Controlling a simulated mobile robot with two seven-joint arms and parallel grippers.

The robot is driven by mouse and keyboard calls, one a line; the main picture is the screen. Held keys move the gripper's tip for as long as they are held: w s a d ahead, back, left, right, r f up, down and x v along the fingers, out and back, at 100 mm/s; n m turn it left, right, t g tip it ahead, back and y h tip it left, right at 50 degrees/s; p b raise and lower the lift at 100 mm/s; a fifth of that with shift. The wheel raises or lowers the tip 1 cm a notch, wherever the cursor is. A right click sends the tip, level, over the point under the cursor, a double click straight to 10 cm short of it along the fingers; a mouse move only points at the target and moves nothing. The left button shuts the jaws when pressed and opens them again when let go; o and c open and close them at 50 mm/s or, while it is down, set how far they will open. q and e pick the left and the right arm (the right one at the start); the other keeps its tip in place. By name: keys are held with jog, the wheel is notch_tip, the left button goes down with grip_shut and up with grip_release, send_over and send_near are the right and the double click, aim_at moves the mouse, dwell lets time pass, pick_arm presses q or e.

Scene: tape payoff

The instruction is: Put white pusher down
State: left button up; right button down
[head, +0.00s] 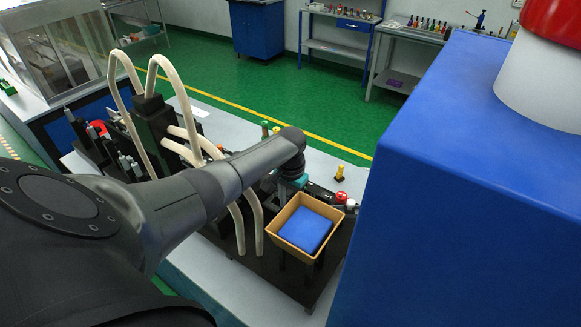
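I cannot make out a white pusher in the head view. My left arm comes in from the left and crosses the picture to the bench. Its far end (292,158) bends down over the black equipment, beside a small teal part (298,181). The fingers of my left gripper are hidden or too small to tell, so I cannot see whether they hold anything. My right gripper is not in view.
A tan tray (271,233) with a blue pad (306,229) stands on the black base (318,284). Cream tubes (172,72) arch over the equipment. A red button (341,197) sits behind the tray. A large blue block (450,200) fills the right side.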

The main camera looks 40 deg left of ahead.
pick_arm(q)
notch_tip(320, 180, up, 10)
jog(key=shift+f, duration=0.15)
dwell(0.7)
